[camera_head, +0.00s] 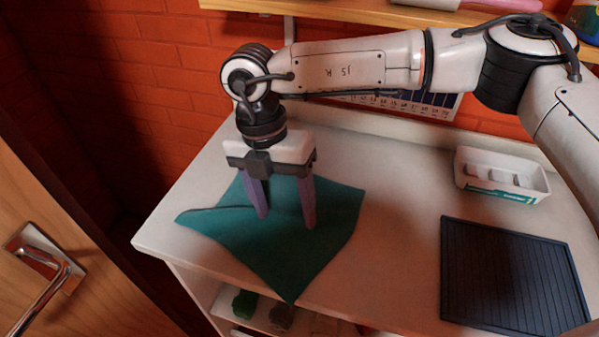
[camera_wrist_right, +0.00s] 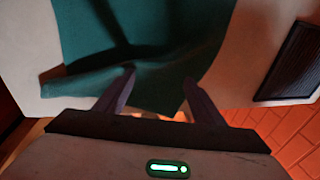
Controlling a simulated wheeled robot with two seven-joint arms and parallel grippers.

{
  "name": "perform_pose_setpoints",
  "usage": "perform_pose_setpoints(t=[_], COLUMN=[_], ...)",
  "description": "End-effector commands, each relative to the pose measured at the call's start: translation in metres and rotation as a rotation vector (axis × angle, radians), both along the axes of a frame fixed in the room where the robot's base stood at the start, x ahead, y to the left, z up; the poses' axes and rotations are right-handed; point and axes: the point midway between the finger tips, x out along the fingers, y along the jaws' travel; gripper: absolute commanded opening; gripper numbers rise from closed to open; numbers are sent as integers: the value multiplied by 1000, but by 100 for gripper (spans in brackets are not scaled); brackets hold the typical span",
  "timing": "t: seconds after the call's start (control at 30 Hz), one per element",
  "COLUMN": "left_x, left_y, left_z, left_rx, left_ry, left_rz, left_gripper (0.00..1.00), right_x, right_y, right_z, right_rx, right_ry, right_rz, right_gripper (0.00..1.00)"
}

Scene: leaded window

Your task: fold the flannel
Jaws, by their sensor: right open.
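The flannel (camera_head: 290,254) is a teal cloth lying on the white worktop, mostly spread out, with a raised crease or lifted edge along its left side. One corner hangs over the worktop's front edge. In the right wrist view the flannel (camera_wrist_right: 190,35) fills the upper middle, with a fold near the left finger. My right gripper (camera_head: 287,220) points down over the middle of the flannel, its two purple fingers apart. It also shows in the right wrist view (camera_wrist_right: 160,88). No cloth is clearly held between the fingers. My left gripper is not in view.
A dark ribbed mat (camera_head: 510,280) lies on the worktop at the right. A white tray (camera_head: 503,176) stands behind it. A wooden shelf (camera_head: 370,12) runs above along the brick wall. A wooden door with a handle (camera_head: 45,265) is at the left. The worktop between flannel and mat is clear.

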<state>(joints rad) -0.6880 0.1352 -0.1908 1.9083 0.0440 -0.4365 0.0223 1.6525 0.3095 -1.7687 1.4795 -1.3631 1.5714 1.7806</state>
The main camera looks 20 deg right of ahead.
Motion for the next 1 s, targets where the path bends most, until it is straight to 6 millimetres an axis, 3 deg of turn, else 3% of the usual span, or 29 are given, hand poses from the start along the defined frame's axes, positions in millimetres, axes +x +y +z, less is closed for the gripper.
perform_pose_setpoints(t=[0.03,0.13,0.23,0.37,0.67,1.0], left_x=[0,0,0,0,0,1], left_y=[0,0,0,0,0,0], left_z=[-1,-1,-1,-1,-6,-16], left_rx=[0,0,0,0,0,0], left_ry=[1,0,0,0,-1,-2], left_rz=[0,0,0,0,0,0], left_gripper=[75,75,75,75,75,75], right_x=[25,62,83,93,98,108], right_y=[-16,-40,-54,-61,-67,-80], right_z=[14,39,56,63,41,-6], right_rx=[-46,-111,-144,-158,-159,-159], right_ry=[-109,-280,-386,-437,-436,-435], right_rz=[-47,-127,-177,-203,-204,-203], right_gripper=[62,62,62,62,62,62])
